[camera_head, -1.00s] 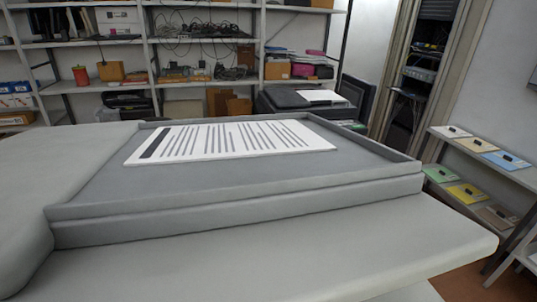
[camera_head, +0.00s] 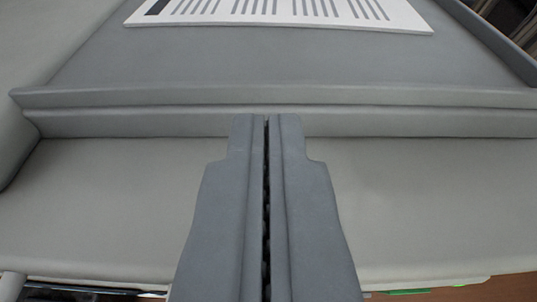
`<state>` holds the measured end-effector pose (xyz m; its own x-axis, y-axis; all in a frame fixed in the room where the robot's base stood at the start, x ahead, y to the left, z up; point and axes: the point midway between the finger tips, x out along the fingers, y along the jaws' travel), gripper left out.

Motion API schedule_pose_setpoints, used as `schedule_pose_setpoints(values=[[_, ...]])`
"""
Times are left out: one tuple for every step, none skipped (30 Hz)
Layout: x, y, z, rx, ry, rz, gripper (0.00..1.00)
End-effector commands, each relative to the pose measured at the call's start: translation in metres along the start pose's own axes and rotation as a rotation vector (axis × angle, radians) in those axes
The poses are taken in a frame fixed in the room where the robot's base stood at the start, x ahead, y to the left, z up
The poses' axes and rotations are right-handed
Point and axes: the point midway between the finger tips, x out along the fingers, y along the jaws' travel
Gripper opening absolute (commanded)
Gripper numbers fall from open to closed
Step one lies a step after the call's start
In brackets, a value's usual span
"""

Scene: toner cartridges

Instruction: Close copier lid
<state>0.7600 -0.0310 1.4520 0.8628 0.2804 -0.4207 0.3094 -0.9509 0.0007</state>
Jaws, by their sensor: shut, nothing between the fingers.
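My gripper (camera_head: 267,118) is shut and empty, its two dark grey fingers side by side at the bottom middle. The fingertips overlap the front edge of the copier's dark grey rimmed top panel (camera_head: 270,70) in the picture. I cannot tell whether they touch it. This panel looks like the lid and lies flat, with a seam along its front edge. A white sheet with dark stripes (camera_head: 400,14) lies on it, cut off by the top of the picture. The panel's far side is out of view.
The lighter grey copier body (camera_head: 100,205) spreads below the panel on both sides of my gripper, and its top is bare. A rounded grey block (camera_head: 15,135) stands at the left. The body's front edge runs along the bottom, with floor beyond.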

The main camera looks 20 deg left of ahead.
Motion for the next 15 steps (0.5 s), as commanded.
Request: schedule_pose_setpoints(values=[[0.009,0.0,0.001,0.0,-0.002,-0.001,0.0],[0.013,0.0,0.001,0.0,-0.002,-0.001,0.0],[0.018,0.0,0.001,0.001,-0.002,-0.001,0.0],[0.022,0.0,0.0,0.001,-0.001,-0.001,0.0],[0.025,0.0,0.0,0.001,-0.001,-0.001,0.0],[0.03,-0.001,0.0,0.001,0.0,-0.001,0.0],[0.034,-0.001,0.0,0.001,-0.001,-0.002,0.0],[0.037,-0.001,0.001,0.001,-0.001,-0.002,0.0],[0.035,-0.001,0.005,0.001,0.0,-0.001,0.0],[0.035,-0.001,0.009,0.001,0.0,0.0,0.0],[0.036,0.0,0.011,0.001,0.0,0.0,0.0],[0.037,0.0,0.015,0.002,-0.001,0.0,0.0],[0.038,0.0,0.018,0.002,-0.002,0.0,0.0],[0.038,0.0,0.021,0.002,-0.001,0.0,0.0],[0.039,0.0,0.024,0.001,-0.001,0.0,0.0]])
